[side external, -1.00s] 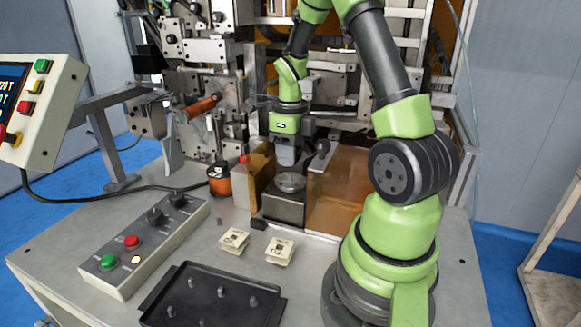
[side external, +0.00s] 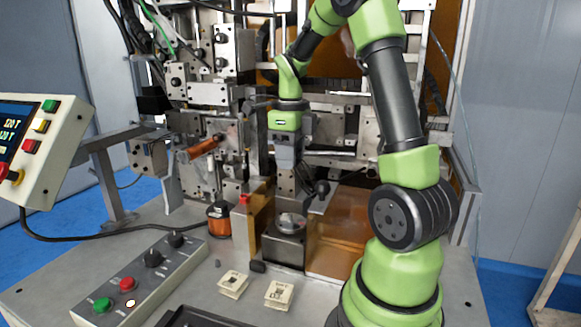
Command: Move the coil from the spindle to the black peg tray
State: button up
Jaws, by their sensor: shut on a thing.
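My gripper (side external: 287,198) points down above a dark block fixture (side external: 283,247) with a round metal top (side external: 291,222). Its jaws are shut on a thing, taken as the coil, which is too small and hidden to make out.
Two small pale square pieces (side external: 233,284) lie in front of the fixture. A control box (side external: 140,283) is at the left front. The winder machine (side external: 215,120) rises behind.

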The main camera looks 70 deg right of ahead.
jog(key=shift+w+a+r+n, duration=0.15)
jog(key=shift+w+a+r, duration=0.05)
jog(key=shift+r, duration=0.3)
jog(key=shift+w+a+r+n, duration=0.15)
jog(key=shift+r, duration=0.35)
jog(key=w+a+n, duration=0.8)
jog(key=a, duration=0.5)
jog(key=a+n, duration=1)
jog(key=a, duration=0.9)
jog(key=f, duration=1.6)
jog(key=shift+s+d, duration=0.2)
jog(key=shift+d, duration=0.2)
jog(key=shift+f, duration=2.9)
jog(key=shift+f, duration=0.3)
